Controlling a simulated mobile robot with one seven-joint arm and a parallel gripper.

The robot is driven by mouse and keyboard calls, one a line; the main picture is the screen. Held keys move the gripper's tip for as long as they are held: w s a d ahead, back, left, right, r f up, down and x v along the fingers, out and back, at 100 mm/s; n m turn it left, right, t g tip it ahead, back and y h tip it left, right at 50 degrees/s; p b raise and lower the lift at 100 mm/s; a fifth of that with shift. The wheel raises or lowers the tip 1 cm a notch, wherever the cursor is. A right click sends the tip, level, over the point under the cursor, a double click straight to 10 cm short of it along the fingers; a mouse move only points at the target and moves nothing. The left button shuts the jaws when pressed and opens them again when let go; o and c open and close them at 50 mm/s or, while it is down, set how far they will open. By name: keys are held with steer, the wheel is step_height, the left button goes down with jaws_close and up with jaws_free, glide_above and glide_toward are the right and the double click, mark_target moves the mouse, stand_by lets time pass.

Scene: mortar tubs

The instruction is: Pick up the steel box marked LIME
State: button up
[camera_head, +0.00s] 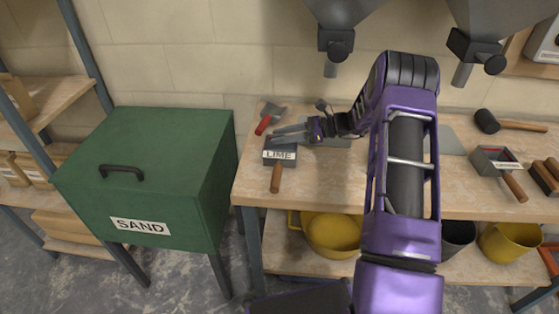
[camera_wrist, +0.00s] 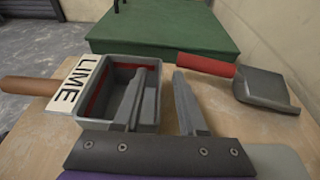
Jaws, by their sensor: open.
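The steel box marked LIME (camera_head: 280,146) is a small grey open box with a white label and a brown wooden handle. It sits on the left end of the workbench. In the wrist view the box (camera_wrist: 149,127) is at left centre, with a red stripe on its inner walls and its handle pointing left. My gripper (camera_head: 274,134) reaches in from the right, over the box's far side. In the wrist view my gripper (camera_wrist: 166,70) is open and empty; the left finger shows over the box's opening, the right finger beyond its right wall. I cannot tell whether they touch it.
A red-handled scoop (camera_head: 266,120) lies just behind the box, close to my fingers; it is also in the wrist view (camera_wrist: 262,88). A green SAND bin (camera_head: 140,195) stands left of the workbench (camera_head: 330,185). Another labelled box (camera_head: 494,162) and a mallet (camera_head: 488,121) lie far right.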

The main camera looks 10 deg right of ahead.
jaws_close()
stand_by(1.4)
